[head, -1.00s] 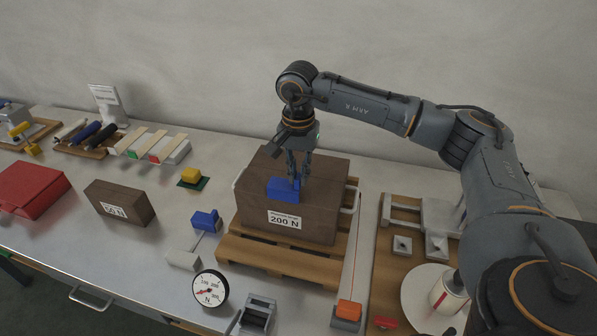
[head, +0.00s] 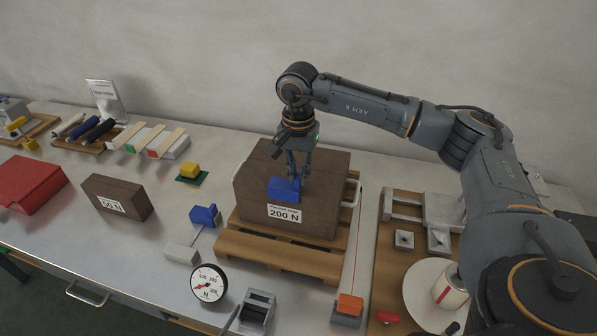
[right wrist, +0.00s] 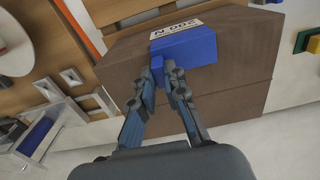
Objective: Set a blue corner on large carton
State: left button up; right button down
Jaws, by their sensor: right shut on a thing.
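The large carton (head: 330,195) is a brown box labelled 200 N. It stands on a wooden pallet (head: 265,252). A blue corner (head: 283,189) is at the carton's front top edge, just above the label. My right gripper (head: 296,181) reaches down from above and is shut on the rear part of this corner. In the right wrist view, the fingers (right wrist: 168,72) meet at the blue corner (right wrist: 190,47), which lies against the carton beside the label. Whether it sits fully flush is not clear. My left gripper is not in view.
Another blue piece (head: 204,215) stands left of the pallet, near a grey block (head: 182,253) and a round gauge (head: 208,283). A smaller brown box (head: 118,197) and a red box (head: 30,183) are farther left. An orange-topped block (head: 348,305) is at the front right.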

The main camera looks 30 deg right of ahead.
jog(key=shift+f+b, duration=0.4)
jog(key=shift+f, duration=0.2)
jog(key=c, duration=1.3)
grip_release()
notch_tip(320, 180, up, 12)
jog(key=shift+s, duration=0.1)
